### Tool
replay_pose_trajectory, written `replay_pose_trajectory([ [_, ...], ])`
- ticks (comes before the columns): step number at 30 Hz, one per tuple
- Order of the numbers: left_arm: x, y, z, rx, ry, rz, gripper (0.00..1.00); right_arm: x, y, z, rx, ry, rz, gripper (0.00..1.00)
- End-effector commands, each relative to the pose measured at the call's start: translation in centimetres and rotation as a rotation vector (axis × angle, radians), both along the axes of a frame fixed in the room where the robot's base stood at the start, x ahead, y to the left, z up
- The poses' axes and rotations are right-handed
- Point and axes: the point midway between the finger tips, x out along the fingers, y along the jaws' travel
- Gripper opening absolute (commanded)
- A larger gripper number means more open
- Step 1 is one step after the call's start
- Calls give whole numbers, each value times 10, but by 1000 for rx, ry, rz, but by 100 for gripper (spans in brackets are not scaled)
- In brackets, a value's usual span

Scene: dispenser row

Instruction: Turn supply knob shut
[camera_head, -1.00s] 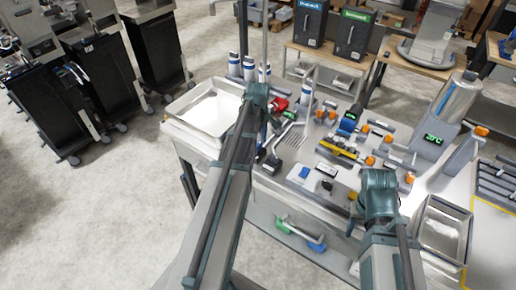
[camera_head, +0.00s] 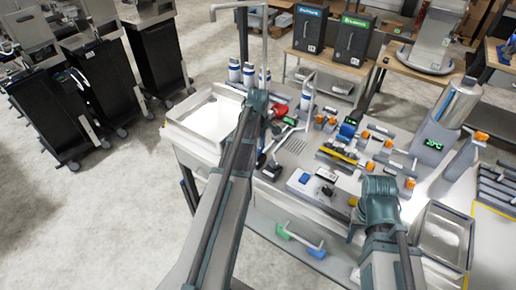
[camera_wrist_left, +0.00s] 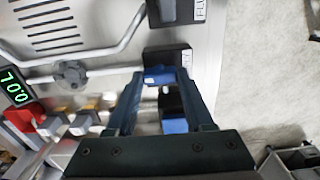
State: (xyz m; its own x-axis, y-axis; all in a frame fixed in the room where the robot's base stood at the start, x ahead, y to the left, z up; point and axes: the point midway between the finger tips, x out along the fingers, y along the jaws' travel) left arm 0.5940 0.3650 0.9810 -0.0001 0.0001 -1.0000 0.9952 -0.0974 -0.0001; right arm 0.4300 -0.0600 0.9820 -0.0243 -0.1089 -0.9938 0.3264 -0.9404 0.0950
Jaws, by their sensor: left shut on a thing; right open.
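In the left wrist view my left gripper (camera_wrist_left: 160,82) has its two fingers closed around a small blue handle (camera_wrist_left: 160,74) at a black block with a partly readable label. A second blue part (camera_wrist_left: 175,126) shows between the fingers, nearer the palm. No readable label tells which is the supply knob. In the head view the end of my left arm (camera_head: 257,101) is over the bench's left part, its fingertips hidden. My right gripper (camera_head: 377,194) is over the bench's front; its fingertips are unclear.
A steel tray (camera_head: 190,140) stands at the bench's left end, another (camera_head: 447,232) at the right. A red part (camera_head: 279,111) and several orange-tipped fittings crowd the bench. A tall cylinder device (camera_head: 448,115) stands at the right. A green display (camera_wrist_left: 14,86) shows beside the round knob.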

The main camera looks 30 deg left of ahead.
Motion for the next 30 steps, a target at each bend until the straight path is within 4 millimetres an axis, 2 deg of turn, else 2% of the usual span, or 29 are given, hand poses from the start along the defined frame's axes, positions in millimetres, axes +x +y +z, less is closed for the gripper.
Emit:
replay_pose_trajectory([
  [8, 0, 0, 0, 0, 0, -150, 0, 0, 0, 0, 0, 0, 0, 50],
  [30, 0, 0, 0, 0, 0, -846, 0, 0, 0, 0, 0, 0, 0, 50],
])
